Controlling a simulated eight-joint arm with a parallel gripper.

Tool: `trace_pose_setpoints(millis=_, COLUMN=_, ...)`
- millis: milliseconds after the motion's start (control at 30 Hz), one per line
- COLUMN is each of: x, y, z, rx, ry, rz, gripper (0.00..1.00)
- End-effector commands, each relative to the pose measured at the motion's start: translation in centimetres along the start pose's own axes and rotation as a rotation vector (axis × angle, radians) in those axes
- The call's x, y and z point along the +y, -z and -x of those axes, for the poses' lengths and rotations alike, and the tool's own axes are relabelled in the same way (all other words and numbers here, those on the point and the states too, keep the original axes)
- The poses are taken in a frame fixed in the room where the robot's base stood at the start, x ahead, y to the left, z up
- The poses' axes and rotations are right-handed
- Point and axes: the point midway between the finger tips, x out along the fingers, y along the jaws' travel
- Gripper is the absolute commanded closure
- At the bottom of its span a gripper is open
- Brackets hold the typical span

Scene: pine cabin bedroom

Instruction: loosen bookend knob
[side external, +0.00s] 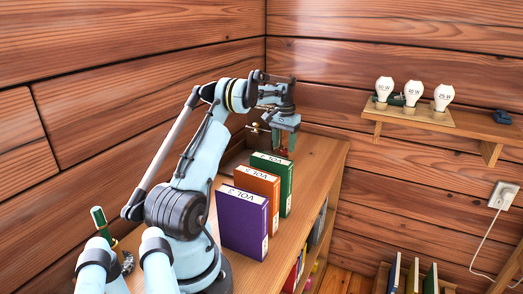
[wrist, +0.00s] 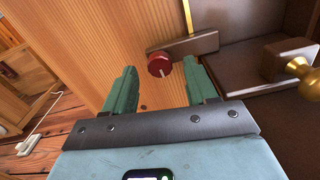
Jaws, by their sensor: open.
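A round red knob (wrist: 158,66) with a pale line on its face sits at the end of a dark brown bar (wrist: 197,43) in the wrist view. My gripper (wrist: 161,72) is open, its two green fingers on either side of the knob in the picture, with gaps at both sides. I cannot tell whether the fingertips reach as deep as the knob. In the side view my gripper (side external: 283,148) points down behind the green book, at the far end of the wooden shelf top (side external: 319,152). The bookend is mostly hidden there.
A purple book (side external: 242,222), an orange book (side external: 258,188) and a green book (side external: 275,172) stand upright in front of my gripper. A brass knob (wrist: 299,68) on a brown block is at the right in the wrist view. Bulbs stand on a wall shelf (side external: 470,127).

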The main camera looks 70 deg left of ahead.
Motion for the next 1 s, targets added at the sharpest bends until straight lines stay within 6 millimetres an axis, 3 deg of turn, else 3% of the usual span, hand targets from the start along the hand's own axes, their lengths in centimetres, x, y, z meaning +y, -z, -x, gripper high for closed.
trace_pose_setpoints(millis=167, x=0.00, y=0.00, z=-1.15, rx=0.000, ry=0.000, rz=0.000, gripper=0.43)
trace_pose_setpoints(millis=467, x=0.00, y=-0.01, z=-1.28, rx=0.000, ry=0.000, rz=0.000, gripper=0.45)
trace_pose_setpoints(millis=800, x=0.00, y=-0.01, z=-1.25, rx=0.000, ry=0.000, rz=0.000, gripper=0.97)
trace_pose_setpoints(millis=1000, x=0.00, y=-0.01, z=-1.24, rx=0.000, ry=0.000, rz=0.009, gripper=0.99)
